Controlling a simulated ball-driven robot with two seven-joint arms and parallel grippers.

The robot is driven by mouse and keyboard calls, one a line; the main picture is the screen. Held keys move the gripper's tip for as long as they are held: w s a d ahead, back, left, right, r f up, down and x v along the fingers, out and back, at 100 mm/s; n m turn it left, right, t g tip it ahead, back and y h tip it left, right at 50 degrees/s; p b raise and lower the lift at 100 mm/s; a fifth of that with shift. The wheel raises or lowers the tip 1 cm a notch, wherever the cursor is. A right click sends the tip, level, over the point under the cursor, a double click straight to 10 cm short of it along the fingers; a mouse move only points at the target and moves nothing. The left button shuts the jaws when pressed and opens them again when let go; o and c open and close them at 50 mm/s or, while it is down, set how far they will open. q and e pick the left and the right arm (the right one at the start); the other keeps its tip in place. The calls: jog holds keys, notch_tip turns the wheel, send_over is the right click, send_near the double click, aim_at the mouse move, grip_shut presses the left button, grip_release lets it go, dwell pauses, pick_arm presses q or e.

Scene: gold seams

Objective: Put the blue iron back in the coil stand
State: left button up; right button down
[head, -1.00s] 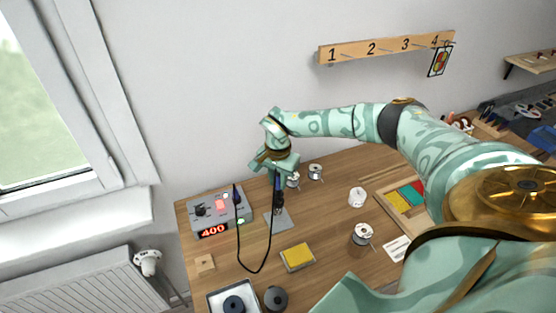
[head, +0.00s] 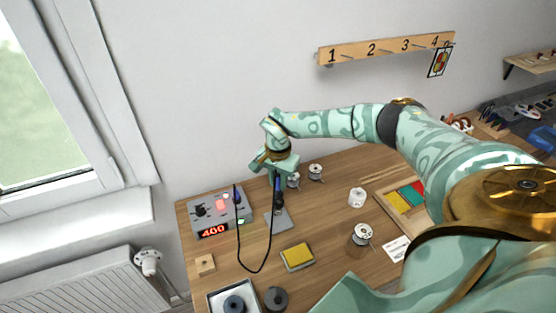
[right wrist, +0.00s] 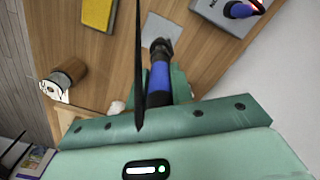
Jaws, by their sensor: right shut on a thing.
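The blue iron (head: 278,185) is upright, tip down, under my right gripper (head: 277,172), which is shut on its handle. The blue handle also shows in the right wrist view (right wrist: 159,82), between the fingers. The dark coil stand (head: 280,207) is directly below the iron on a grey plate (head: 277,222). In the right wrist view the stand's dark coil (right wrist: 161,47) lies in line with the handle. The iron's tip is hidden, and I cannot tell how deep it sits in the coil. My left gripper is not in view.
The black cable (head: 268,250) loops down beside the stand to the grey station (head: 210,218) reading 400. A yellow sponge (head: 297,256) lies in front. Wire spools (head: 316,172) stand behind and to the right (head: 362,235). The wooden bench between is partly clear.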

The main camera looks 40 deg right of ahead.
aim_at(278, 187)
jog(key=shift+f+b, duration=0.85)
jog(key=shift+f, duration=0.65)
jog(key=c, duration=0.7)
grip_release()
jog(key=shift+o, duration=0.2)
notch_tip(278, 187, up, 7)
jog(key=p, duration=0.6)
jog(key=shift+r+p, duration=0.1)
jog(key=shift+p, duration=0.2)
